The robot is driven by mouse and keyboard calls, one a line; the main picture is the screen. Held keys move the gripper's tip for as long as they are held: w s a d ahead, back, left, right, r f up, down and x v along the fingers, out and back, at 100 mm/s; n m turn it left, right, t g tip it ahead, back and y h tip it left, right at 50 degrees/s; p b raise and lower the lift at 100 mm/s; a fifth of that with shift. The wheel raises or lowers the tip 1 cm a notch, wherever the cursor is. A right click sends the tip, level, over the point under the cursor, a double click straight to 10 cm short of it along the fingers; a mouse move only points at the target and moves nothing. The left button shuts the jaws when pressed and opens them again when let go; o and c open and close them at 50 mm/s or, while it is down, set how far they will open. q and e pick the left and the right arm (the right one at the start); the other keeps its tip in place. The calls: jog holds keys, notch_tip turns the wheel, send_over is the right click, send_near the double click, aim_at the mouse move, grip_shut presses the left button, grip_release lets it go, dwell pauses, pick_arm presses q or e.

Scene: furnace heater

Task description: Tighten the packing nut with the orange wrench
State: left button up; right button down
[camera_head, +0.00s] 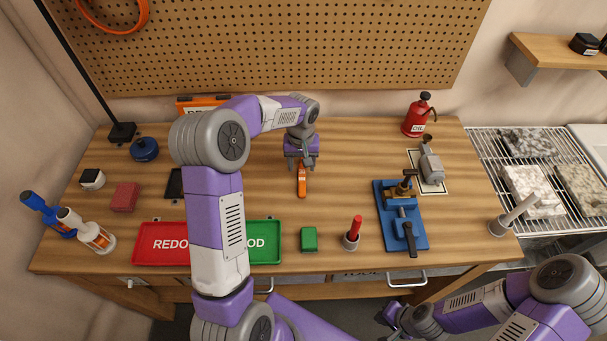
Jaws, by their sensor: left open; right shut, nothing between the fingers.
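The orange wrench (301,182) lies on the wooden bench near its middle. My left gripper (301,163) is open, pointing down at the far end of the wrench; I cannot tell whether it touches it. A blue vise-like fixture (388,228) stands to the right, with a brass-coloured fitting (404,186) at its top and a dark handle at the front. The packing nut is too small to tell apart there. My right gripper (390,326) is shut and empty, low in front of the bench, well away from the wrench.
A red tray (149,244) and a green tray (266,250) lie at the front, partly behind my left arm. A green block (309,239) and a cup with a red stick (352,236) stand nearby. A grey valve-like part (430,168) and a red oil can (418,118) are at right.

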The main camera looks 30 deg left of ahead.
aim_at(302, 174)
pick_arm(q)
notch_tip(302, 174, down, 4)
jog(key=shift+f, duration=0.15)
jog(key=shift+w, duration=0.1)
grip_shut()
